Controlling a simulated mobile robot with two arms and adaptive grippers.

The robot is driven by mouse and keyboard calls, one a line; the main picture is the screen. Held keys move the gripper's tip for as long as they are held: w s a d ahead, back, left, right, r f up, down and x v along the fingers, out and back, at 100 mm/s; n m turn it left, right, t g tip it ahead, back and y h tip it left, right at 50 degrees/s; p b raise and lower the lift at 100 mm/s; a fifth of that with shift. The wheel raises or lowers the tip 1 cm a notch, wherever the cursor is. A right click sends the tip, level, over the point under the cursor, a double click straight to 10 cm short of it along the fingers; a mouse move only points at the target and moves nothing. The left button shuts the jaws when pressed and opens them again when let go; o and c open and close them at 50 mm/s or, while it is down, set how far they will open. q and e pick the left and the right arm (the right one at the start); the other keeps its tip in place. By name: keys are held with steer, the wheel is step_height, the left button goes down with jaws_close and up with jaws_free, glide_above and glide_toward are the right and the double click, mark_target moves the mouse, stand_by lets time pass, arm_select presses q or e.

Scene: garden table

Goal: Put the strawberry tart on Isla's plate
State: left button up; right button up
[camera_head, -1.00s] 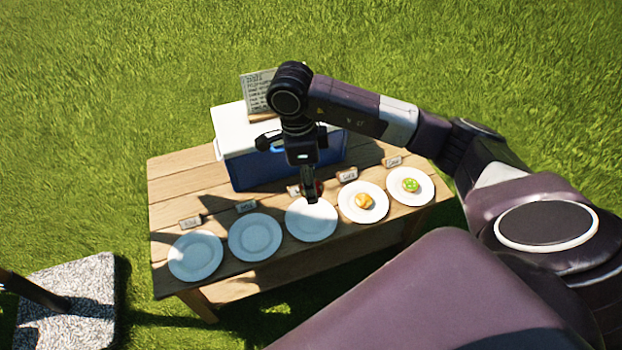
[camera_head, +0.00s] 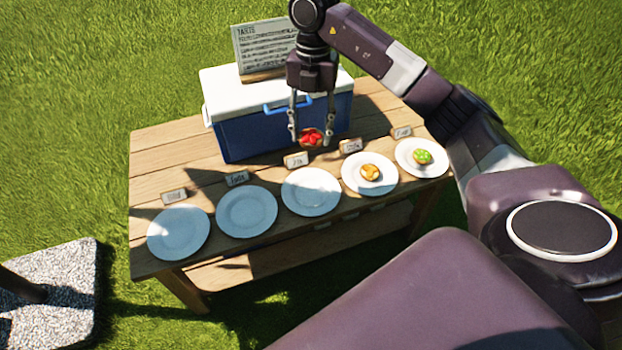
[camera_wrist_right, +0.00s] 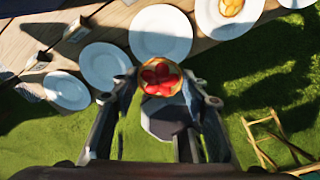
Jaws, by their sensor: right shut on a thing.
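My right gripper (camera_head: 311,132) is shut on the strawberry tart (camera_head: 312,139), a small round tart with red fruit on top. It holds the tart in the air in front of the cooler. In the right wrist view the tart (camera_wrist_right: 160,77) sits level between the fingertips. Five white plates stand in a row along the table; empty ones are the left plate (camera_head: 179,233), the second plate (camera_head: 247,212) and the middle plate (camera_head: 311,192). Name cards stand behind the plates; the middle card (camera_head: 296,160) is too small to read surely. My left gripper is out of view.
An orange-topped tart (camera_head: 371,173) and a green-topped tart (camera_head: 423,156) lie on the two right plates. A blue cooler (camera_head: 238,132) with a white lid stands at the back of the wooden table (camera_head: 150,182).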

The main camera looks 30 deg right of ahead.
steer(key=b, duration=0.2)
glide_above(311, 194)
step_height(311, 194, down, 9)
steer(key=f, duration=0.2)
steer(key=f+b, duration=0.1)
steer(key=f, duration=0.2)
steer(key=shift+w+d+f, duration=0.2)
step_height(311, 194, down, 3)
steer(key=shift+b, duration=0.35)
steer(key=shift+f, duration=0.9)
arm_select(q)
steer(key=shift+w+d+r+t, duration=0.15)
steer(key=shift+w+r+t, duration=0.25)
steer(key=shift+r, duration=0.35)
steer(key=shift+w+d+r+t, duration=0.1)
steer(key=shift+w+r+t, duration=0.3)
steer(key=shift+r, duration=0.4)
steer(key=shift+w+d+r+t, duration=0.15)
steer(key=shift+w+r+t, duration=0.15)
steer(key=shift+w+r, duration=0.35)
arm_select(e)
steer(key=shift+f, duration=0.2)
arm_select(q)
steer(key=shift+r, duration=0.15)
arm_select(e)
steer(key=shift+f, duration=0.1)
steer(key=o, duration=1.2)
steer(key=shift+c, duration=0.2)
